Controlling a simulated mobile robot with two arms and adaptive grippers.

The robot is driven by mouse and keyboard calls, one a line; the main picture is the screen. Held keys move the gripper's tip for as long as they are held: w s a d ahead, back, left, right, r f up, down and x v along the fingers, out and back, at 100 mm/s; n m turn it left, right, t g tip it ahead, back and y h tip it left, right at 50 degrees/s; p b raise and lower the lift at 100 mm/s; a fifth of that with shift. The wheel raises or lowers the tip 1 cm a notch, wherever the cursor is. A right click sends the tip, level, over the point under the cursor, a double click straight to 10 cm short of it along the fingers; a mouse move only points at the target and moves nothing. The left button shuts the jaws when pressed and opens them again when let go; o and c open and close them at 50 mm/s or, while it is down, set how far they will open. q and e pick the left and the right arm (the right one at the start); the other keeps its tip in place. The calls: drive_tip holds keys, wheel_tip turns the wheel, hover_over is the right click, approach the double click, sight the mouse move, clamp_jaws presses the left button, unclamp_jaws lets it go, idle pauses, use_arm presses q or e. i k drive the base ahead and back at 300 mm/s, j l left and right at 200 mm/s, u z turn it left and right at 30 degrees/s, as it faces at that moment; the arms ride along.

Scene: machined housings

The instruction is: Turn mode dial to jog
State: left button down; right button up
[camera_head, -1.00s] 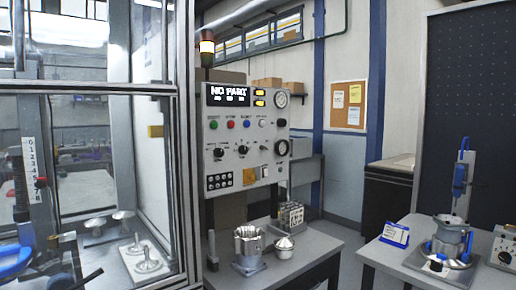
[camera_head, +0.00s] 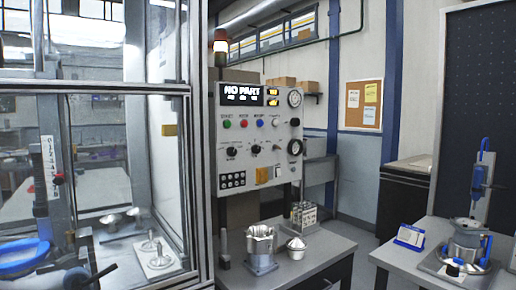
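A grey control panel (camera_head: 258,182) with a lit display reading "NO PART" (camera_head: 243,94) stands upright behind a small bench. It has a row of coloured buttons, with a red one (camera_head: 244,124) among them. Below the buttons are black rotary knobs, one at the left (camera_head: 231,152) and a smaller one in the middle (camera_head: 256,149). Neither of my grippers is in view.
A glazed, metal-framed enclosure (camera_head: 188,200) fills the left side. The bench (camera_head: 318,250) before the panel holds a machined housing (camera_head: 261,250) and a domed metal part (camera_head: 296,244). A bench at right carries a blue-handled fixture (camera_head: 472,242). Floor shows between the benches.

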sight(231, 152)
drive_tip(key=i+l, duration=0.45)
drive_tip(key=l, duration=0.15)
drive_tip(key=i+l+u, duration=0.1)
drive_tip(key=i+l, duration=0.35)
drive_tip(key=l, duration=0.15)
